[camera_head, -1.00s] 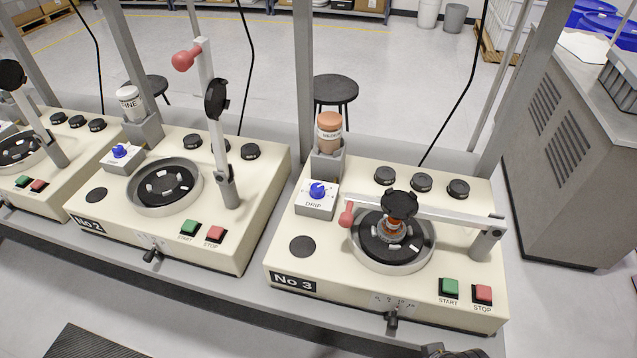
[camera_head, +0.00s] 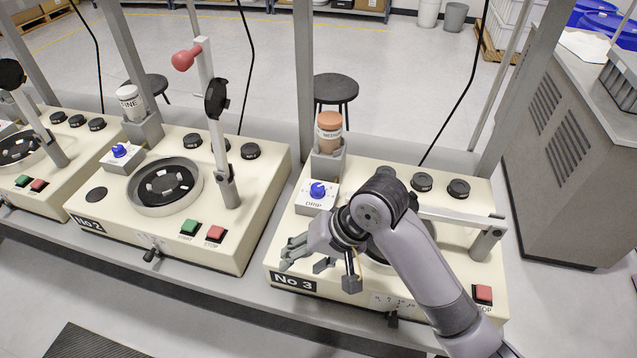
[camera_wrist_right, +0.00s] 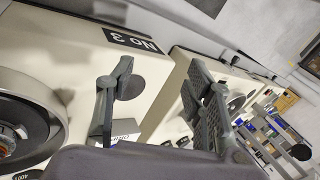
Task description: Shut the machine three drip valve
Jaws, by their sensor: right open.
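Machine three (camera_head: 445,195) is the cream unit marked "No 3" (camera_head: 293,282). Its drip valve is a blue knob (camera_head: 317,190) on a white box (camera_head: 312,208) labelled DRIP. My right gripper (camera_head: 302,258) is open and empty, in front of the drip box, over the machine's front left part. It is apart from the knob. My left gripper is not in view.
An orange-topped bottle (camera_head: 329,132) stands behind the drip box. My right arm hides most of the round pan and the green button. The red stop button (camera_head: 483,294) shows at front right. Machine two (camera_head: 245,210) stands to the left with its lever raised.

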